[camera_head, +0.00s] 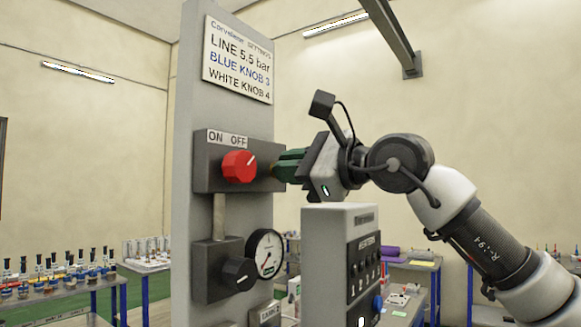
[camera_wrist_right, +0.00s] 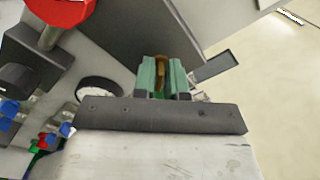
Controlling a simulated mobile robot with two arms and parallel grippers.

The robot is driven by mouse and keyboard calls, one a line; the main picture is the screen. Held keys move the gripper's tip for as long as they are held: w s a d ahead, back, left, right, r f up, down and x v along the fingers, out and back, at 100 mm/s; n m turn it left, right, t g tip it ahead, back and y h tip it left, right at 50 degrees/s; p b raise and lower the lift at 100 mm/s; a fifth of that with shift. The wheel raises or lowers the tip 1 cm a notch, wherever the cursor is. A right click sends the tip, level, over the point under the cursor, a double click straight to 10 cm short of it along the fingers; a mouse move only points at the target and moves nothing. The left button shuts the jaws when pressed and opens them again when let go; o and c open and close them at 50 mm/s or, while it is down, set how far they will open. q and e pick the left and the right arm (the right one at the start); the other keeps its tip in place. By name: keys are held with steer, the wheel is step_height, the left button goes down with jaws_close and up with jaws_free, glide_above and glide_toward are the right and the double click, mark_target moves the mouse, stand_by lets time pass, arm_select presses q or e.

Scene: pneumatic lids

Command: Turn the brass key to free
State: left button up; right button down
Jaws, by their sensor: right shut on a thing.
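The brass key (camera_wrist_right: 160,72) shows in the right wrist view as a narrow brass piece between two green fingers. It is at the right side of the dark switch box (camera_head: 207,179). My right gripper (camera_head: 279,168) comes in from the right at that side and is shut on the key. In the head view its fingers hide most of the key, and I cannot tell how far the key is turned. The box has a red knob (camera_head: 239,166) on its front, under an ON OFF label (camera_head: 227,139). My left gripper is not in view.
Below on the grey column (camera_head: 182,140) are a black knob (camera_head: 238,271) and a round gauge (camera_head: 265,254). A settings sign (camera_head: 238,58) is above. A grey panel box (camera_head: 325,255) stands below my right arm. Benches with small parts stand behind on both sides.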

steer(key=c, duration=1.3)
jaws_free()
steer(key=b+v, duration=0.4)
steer(key=v, duration=0.6)
steer(key=shift+s+d, duration=0.25)
steer(key=shift+d, duration=0.1)
